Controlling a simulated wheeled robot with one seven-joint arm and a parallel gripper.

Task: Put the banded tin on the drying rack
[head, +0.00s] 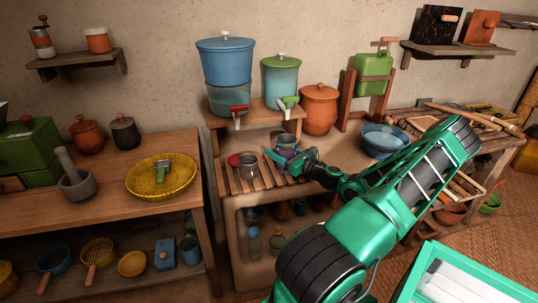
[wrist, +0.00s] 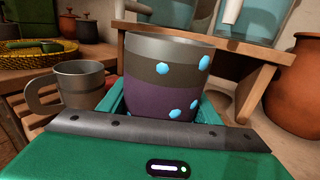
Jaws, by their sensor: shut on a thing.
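The banded tin (wrist: 165,72), grey metal with a dark band, a purple band and light blue dots, stands upright in my gripper (wrist: 160,110) in the wrist view. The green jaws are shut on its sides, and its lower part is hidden. In the head view the tin (head: 286,144) is small and partly behind my gripper (head: 284,157), over the right part of the slatted wooden drying rack (head: 268,187). I cannot tell whether its base touches the slats.
A metal mug (head: 248,166) stands on the rack left of the tin, also close by in the wrist view (wrist: 80,86), with a red dish (head: 235,160) beside it. A raised wooden stand (head: 222,117) with dispensers is behind. An orange jar (head: 320,110) stands right.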

